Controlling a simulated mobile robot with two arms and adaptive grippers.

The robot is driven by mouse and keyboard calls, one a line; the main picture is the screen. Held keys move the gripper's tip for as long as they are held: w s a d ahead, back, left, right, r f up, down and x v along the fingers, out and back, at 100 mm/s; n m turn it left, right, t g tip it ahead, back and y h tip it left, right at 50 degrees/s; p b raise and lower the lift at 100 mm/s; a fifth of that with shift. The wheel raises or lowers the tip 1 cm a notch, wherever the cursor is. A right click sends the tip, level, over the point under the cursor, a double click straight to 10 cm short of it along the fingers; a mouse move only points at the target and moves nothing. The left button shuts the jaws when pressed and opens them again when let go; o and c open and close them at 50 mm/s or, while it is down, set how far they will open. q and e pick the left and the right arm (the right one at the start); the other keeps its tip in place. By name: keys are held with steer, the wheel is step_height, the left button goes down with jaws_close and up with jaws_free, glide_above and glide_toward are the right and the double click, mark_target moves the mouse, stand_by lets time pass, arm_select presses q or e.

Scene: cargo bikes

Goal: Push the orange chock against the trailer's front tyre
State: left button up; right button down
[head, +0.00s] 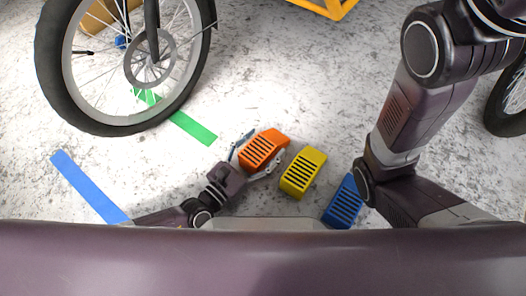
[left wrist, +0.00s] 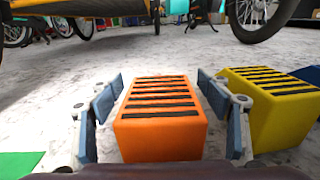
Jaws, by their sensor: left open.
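The orange chock (head: 264,149) with dark ribs sits on the floor in the head view. My left gripper (head: 257,152) is open around it, one finger on each side. In the left wrist view the orange chock (left wrist: 160,115) stands between the open fingers, with a small gap visible on each side. A spoked wheel with a black tyre (head: 95,122) stands at upper left in the head view, apart from the chock. I cannot tell from the frames whether it is the trailer's front tyre. My right arm shows at the right, but its gripper is not visible.
A yellow chock (head: 303,172) stands just right of my left gripper, and a blue chock (head: 343,202) beyond it, near my right arm. Green tape (head: 193,128) and blue tape (head: 88,187) lie on the floor. Another tyre (head: 505,105) is at the right edge.

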arm_select(q)
steer(key=c, duration=1.7)
steer(key=shift+r, duration=0.1)
steer(key=shift+c, duration=0.2)
steer(key=shift+r, duration=0.15)
